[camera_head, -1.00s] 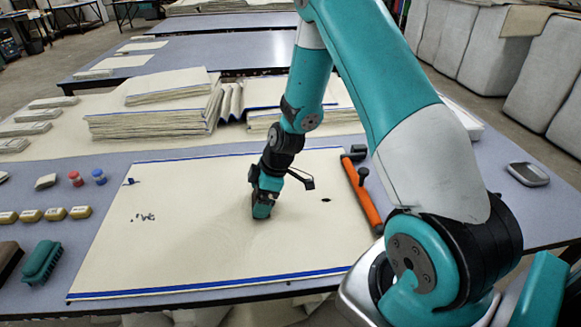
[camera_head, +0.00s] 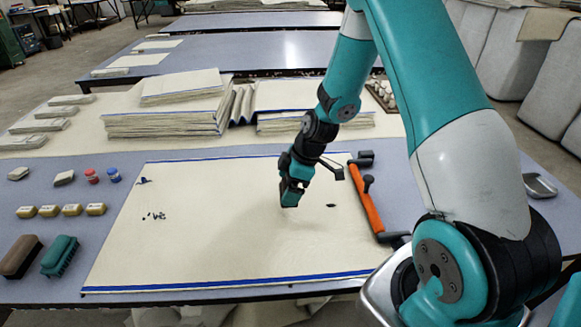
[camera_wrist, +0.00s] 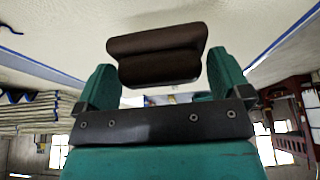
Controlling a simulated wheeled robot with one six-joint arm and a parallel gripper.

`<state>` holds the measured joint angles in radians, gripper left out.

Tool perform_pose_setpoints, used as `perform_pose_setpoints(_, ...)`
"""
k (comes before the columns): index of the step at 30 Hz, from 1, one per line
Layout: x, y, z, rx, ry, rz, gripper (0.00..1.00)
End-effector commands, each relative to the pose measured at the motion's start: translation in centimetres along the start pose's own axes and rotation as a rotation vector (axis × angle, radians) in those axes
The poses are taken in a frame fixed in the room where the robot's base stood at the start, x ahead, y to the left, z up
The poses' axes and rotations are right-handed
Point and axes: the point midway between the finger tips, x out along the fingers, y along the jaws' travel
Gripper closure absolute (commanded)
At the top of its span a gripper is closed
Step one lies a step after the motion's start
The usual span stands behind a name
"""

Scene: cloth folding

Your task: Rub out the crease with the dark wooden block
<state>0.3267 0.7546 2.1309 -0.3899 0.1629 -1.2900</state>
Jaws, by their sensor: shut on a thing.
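My gripper (camera_head: 290,203) is over the cream cloth sheet (camera_head: 190,235), right of its middle. In the wrist view, my gripper (camera_wrist: 160,80) is shut on a dark brown block (camera_wrist: 157,45) held crosswise between its green fingers. In the head view the block is mostly hidden by the gripper, and I cannot tell whether it touches the cloth. The cloth lies flat with blue lines along its near and far edges. It has dark marks on the left and a small dark spot (camera_head: 331,205) right of the gripper. I cannot clearly make out a crease.
An orange-handled tool (camera_head: 365,200) lies along the cloth's right edge. A brown block-like thing (camera_head: 20,256), a green brush (camera_head: 60,256), several yellowish blocks (camera_head: 72,210) and red (camera_head: 91,176) and blue (camera_head: 114,175) small items sit left. Stacked cloths (camera_head: 165,115) stand behind.

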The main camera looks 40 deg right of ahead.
Motion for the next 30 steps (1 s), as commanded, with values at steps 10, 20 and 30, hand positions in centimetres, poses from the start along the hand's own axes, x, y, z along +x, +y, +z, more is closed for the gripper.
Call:
perform_pose_setpoints(10, -2.8, -0.3, -2.1, -0.015, 0.001, -0.004, 0.31)
perform_pose_setpoints(20, -3.0, -0.3, -2.4, -0.017, 0.001, -0.006, 0.31)
perform_pose_setpoints(30, -3.0, -0.3, -2.4, -0.011, 0.001, -0.004, 0.31)
